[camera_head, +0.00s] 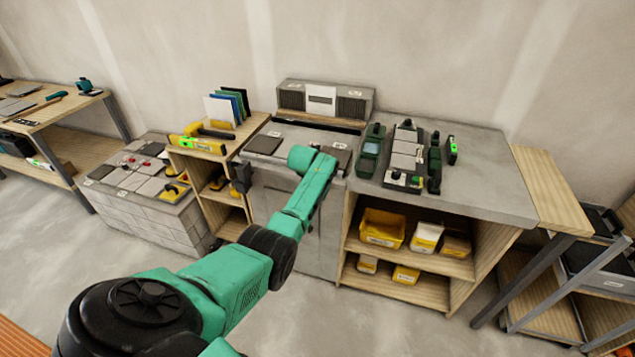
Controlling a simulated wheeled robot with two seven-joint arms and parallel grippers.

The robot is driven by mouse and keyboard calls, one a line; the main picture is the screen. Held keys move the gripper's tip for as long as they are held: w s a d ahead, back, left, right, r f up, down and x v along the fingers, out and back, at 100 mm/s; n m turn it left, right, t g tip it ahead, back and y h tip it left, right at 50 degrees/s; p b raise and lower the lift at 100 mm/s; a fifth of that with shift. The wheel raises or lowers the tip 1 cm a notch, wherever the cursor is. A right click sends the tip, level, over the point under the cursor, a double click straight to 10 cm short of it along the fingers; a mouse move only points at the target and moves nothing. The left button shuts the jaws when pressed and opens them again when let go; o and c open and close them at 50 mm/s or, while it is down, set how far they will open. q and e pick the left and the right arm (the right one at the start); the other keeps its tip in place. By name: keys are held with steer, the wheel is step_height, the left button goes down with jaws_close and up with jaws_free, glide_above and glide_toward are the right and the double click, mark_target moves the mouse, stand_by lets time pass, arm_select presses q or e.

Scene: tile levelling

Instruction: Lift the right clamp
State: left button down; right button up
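The right clamp (435,168) is a dark green and black tool standing on the grey worktop, along the right side of a row of grey tiles (406,150). A similar green clamp (371,146) stands on the left side of the row. Both clamps rest on the worktop, and nothing of mine touches them. My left arm reaches in from the lower left, and its far end is over the middle of the bench, left of both clamps. I cannot make out its gripper fingers. My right gripper does not show.
A small device with a green face (452,150) stands just right of the right clamp. Yellow bins (382,228) sit on the shelf below. The worktop's right part (495,180) is clear. A grey box (325,98) stands against the wall.

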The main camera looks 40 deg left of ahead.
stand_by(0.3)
arm_select(q)
steer(key=c, duration=0.7)
jaws_free()
steer(key=shift+r, duration=0.4)
steer(key=v, duration=1.3)
steer(key=shift+s+r, duration=0.2)
steer(key=shift+r, duration=0.15)
